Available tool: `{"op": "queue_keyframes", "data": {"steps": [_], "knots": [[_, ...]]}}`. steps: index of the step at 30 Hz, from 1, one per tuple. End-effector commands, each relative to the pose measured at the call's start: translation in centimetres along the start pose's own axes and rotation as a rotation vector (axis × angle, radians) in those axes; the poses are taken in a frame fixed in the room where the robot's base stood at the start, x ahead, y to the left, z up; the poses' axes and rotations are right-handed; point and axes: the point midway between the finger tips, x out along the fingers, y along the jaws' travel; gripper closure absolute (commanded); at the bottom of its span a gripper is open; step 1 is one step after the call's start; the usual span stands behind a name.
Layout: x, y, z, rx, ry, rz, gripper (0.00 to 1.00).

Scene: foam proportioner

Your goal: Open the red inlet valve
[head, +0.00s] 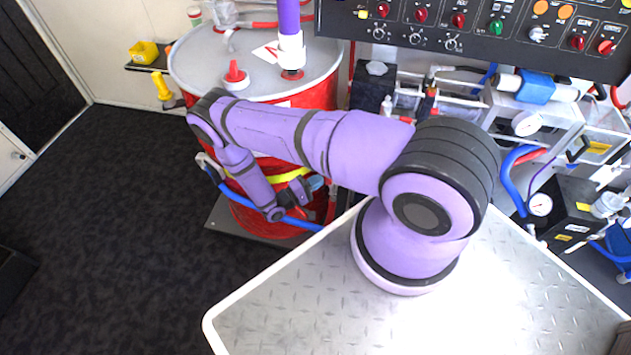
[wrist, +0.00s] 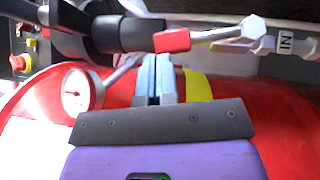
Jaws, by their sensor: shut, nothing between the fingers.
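The red inlet valve's handle (wrist: 172,40) shows in the wrist view as a short red grip on a metal lever, near an "IN" label (wrist: 285,42). In the head view I cannot make out this handle. My gripper (wrist: 155,72) has light blue fingers that are together and empty.
The red drum (head: 262,218) with a yellow band stands close to my gripper. A round gauge (wrist: 78,90) and a thick black pipe fitting (wrist: 125,33) lie near the fingers. A blue hose (head: 297,222) runs below my gripper. Dark floor at left is clear.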

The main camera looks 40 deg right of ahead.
Motion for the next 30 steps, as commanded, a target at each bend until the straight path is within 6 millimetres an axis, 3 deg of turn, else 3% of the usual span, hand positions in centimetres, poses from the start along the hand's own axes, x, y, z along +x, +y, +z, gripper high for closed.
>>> {"op": "queue_keyframes", "data": {"steps": [13,25,30], "knots": [[1.5,0.7,1.5,0.162,-0.001,-0.161,1.0],[1.5,0.7,1.4,0.166,-0.002,-0.164,1.0],[0.9,0.9,0.6,0.168,-0.003,-0.164,1.0]]}}
